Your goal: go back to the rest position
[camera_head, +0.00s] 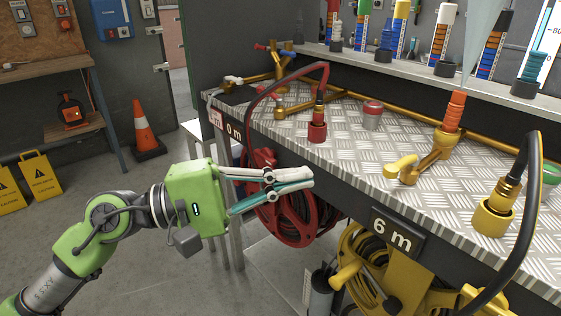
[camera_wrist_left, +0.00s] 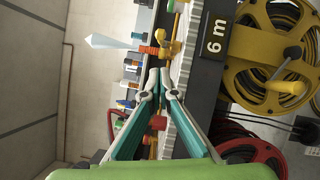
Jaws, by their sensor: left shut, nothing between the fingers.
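My left gripper (camera_head: 308,178) reaches in from the left in the head view, in front of the metal workbench (camera_head: 340,150). Its fingers are closed together with nothing between them. In the left wrist view the fingertips (camera_wrist_left: 160,72) meet at the picture's middle. Behind and below the gripper is a red hose reel (camera_head: 290,215) under the bench. A red hose end (camera_head: 317,128) stands on the bench top above it, apart from the fingers. My right gripper is not in view.
A yellow hose reel (camera_head: 372,262) hangs under a "6 m" sign (camera_head: 397,233). Brass valves (camera_head: 425,160) and a yellow hose end (camera_head: 495,208) are on the bench. An orange cone (camera_head: 145,130) and yellow caution signs (camera_head: 40,175) stand at left.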

